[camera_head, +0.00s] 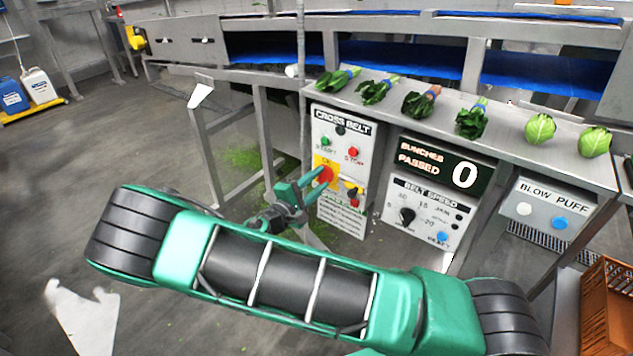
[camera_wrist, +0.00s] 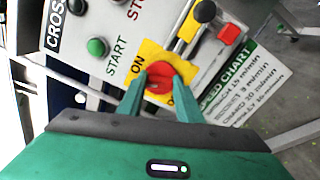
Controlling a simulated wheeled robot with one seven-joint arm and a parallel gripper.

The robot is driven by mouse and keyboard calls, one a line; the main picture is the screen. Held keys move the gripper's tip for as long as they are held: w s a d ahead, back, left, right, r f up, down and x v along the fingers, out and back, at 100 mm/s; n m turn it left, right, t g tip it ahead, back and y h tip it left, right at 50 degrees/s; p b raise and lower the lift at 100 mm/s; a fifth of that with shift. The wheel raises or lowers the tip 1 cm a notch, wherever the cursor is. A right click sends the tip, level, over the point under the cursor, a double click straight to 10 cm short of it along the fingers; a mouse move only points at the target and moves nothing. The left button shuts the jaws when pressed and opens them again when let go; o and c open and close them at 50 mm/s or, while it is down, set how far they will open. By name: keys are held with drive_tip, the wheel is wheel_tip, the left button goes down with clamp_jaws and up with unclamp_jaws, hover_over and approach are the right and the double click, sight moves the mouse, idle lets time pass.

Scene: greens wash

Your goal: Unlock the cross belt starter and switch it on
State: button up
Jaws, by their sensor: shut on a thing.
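The cross belt starter (camera_head: 340,142) is a pale panel on the bench front, with a green START button (camera_head: 325,142), a red STOP button (camera_head: 353,152) and a red rotary knob (camera_head: 325,174) on a yellow plate. The wrist view shows the red knob (camera_wrist: 160,76) between my fingertips, with ON and part of another label on the yellow plate (camera_wrist: 146,52). My gripper (camera_head: 314,180) is shut on the red knob. A black-and-yellow part (camera_head: 351,188) with a red piece (camera_head: 354,201) sits beside the plate; in the wrist view it shows as a lock-like part (camera_wrist: 192,27).
A belt speed panel (camera_head: 428,212) and a bunches counter reading 0 (camera_head: 440,164) stand to the right. Several green bunches lie on the bench top (camera_head: 505,128).

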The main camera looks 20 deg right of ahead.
drive_tip(key=shift+s+a+f+m, duration=0.1)
drive_tip(key=shift+f+m, duration=0.05)
drive_tip(key=shift+m, duration=0.8)
drive_tip(key=shift+f+m, duration=0.1)
drive_tip(key=shift+m, duration=0.85)
drive_tip(key=shift+f, duration=0.1)
drive_tip(key=o, duration=1)
drive_tip(key=shift+o, duration=0.2)
drive_tip(key=v, duration=1)
drive_tip(key=shift+s+a, duration=0.15)
drive_tip(key=shift+a, duration=0.15)
